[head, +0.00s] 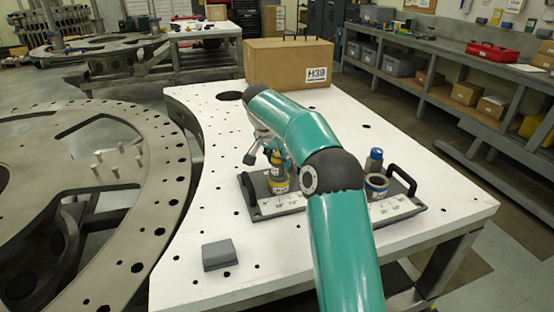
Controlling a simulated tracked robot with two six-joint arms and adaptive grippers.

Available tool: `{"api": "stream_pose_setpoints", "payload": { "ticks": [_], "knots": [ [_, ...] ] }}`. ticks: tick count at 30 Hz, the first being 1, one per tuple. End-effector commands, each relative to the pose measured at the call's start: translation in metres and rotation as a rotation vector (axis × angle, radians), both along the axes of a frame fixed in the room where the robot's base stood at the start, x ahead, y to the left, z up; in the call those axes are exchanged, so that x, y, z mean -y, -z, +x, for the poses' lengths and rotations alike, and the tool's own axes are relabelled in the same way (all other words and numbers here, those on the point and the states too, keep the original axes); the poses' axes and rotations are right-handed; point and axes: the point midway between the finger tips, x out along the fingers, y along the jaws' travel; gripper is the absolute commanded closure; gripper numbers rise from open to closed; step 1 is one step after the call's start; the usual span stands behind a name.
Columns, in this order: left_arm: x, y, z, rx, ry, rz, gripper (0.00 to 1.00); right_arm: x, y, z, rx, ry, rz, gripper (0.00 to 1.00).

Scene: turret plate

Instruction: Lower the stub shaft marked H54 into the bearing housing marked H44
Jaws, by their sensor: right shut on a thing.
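My right gripper (262,156) reaches over the left half of a dark tray (254,213), partly hidden by my teal arm. I cannot read which housing is H44. My left gripper is not in view.
The tray has a black handle (402,180) at its right end and lies on a white plate table (190,275) with holes. A grey block (219,255) sits at the front left. A cardboard box marked H39 (285,65) stands at the back. A large ring (150,240) lies left.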

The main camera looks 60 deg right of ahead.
Motion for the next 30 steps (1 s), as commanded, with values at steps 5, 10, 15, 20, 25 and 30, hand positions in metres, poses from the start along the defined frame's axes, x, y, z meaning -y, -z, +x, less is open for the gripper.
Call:
{"api": "stream_pose_setpoints", "payload": {
  "ticks": [5, 10, 15, 20, 25, 30],
  "knots": [
    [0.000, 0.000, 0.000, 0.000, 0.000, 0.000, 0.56, 0.000, -0.002, 0.000, 0.002, 0.000, -0.002, 1.00],
    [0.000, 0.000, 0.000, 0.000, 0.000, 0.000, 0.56, 0.000, -0.002, 0.000, 0.002, 0.000, -0.002, 0.49],
    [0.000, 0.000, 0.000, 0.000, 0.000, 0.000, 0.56, 0.000, -0.001, 0.000, 0.001, 0.001, -0.001, 0.31],
    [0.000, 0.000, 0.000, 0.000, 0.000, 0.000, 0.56, 0.000, 0.000, 0.000, 0.000, 0.000, 0.000, 0.31],
    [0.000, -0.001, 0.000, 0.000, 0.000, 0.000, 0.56, -0.002, -0.003, 0.000, -0.001, -0.001, 0.001, 0.31],
    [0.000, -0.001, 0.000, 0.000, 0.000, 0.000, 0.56, -0.009, -0.021, 0.001, 0.002, -0.002, -0.001, 0.31]
  ]
}}
